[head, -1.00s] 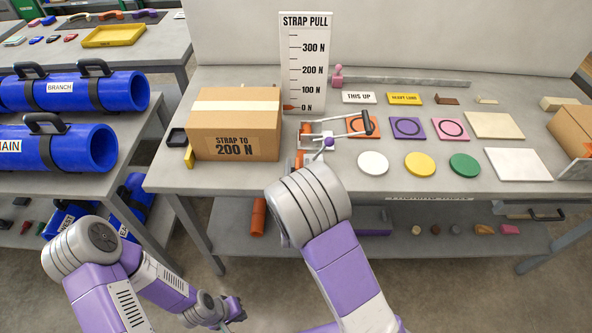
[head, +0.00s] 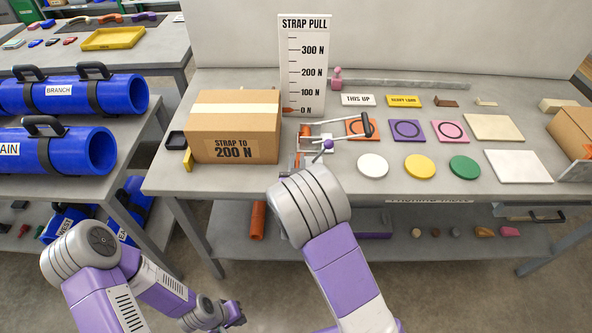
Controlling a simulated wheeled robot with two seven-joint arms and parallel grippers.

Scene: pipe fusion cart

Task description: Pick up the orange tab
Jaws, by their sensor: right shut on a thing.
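Small orange parts (head: 307,130) stand just right of the carton, beside a pale metal frame with a dark-ended handle (head: 367,125). I cannot tell which of them is the orange tab. My right arm reaches up to this spot. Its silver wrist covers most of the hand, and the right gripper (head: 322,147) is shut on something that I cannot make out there. My left gripper (head: 237,314) hangs low in front of the bench, far from the orange parts; its fingers are too small to read.
The carton (head: 235,148) marked "STRAP TO 200 N" stands left of the right hand. The strap pull scale (head: 304,70) rises behind, its orange pointer at 0 N. Coloured tiles and discs (head: 419,166) lie to the right. Blue pipes (head: 95,95) fill the left rack.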

